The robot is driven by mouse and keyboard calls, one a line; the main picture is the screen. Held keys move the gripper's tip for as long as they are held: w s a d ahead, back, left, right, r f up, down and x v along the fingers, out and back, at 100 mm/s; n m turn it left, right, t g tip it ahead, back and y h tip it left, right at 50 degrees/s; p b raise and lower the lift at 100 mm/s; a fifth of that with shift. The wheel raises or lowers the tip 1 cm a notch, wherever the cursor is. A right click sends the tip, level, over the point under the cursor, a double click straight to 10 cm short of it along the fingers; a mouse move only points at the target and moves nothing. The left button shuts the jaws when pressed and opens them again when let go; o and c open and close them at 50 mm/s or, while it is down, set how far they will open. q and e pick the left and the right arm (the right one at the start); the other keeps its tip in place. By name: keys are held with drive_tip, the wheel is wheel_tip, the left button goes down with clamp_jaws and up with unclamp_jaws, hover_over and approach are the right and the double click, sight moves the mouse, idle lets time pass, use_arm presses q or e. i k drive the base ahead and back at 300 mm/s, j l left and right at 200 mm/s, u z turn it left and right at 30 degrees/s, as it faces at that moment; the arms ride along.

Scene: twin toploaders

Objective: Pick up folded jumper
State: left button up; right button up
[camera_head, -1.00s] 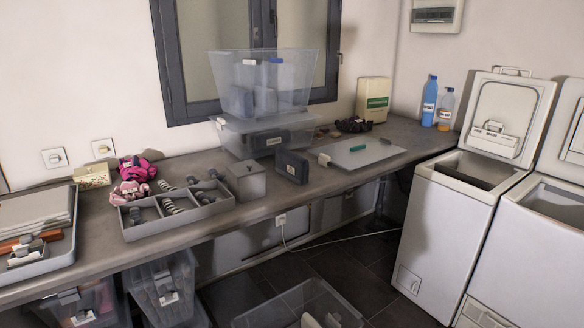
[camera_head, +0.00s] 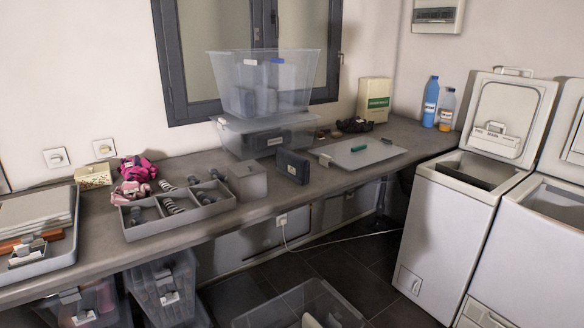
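I cannot make out for certain which thing is the folded jumper. A flat pale stack (camera_head: 35,214), possibly folded cloth, lies in a grey tray (camera_head: 58,262) at the left end of the worktop. A pink patterned bundle (camera_head: 131,193) and a magenta and black bundle (camera_head: 138,168) lie behind a divided grey tray. A dark crumpled thing (camera_head: 355,125) lies at the back right of the worktop. Neither of my grippers shows in the head view.
The divided grey tray (camera_head: 165,229) holds rolled socks. Clear bins (camera_head: 255,143) are stacked on the worktop (camera_head: 262,205) beside a dark blue box (camera_head: 292,166). Two top-loading washers (camera_head: 445,235) stand open at right. A clear bin (camera_head: 275,310) sits on the dark floor.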

sight(294, 167)
drive_tip(key=i+l+u, duration=0.2)
drive_tip(key=l, duration=0.35)
drive_tip(key=i+l+u, duration=0.15)
drive_tip(key=l, duration=0.4)
drive_tip(key=i+l+u, duration=0.2)
drive_tip(key=l, duration=0.4)
drive_tip(key=l+u, duration=0.15)
drive_tip(key=l, duration=0.45)
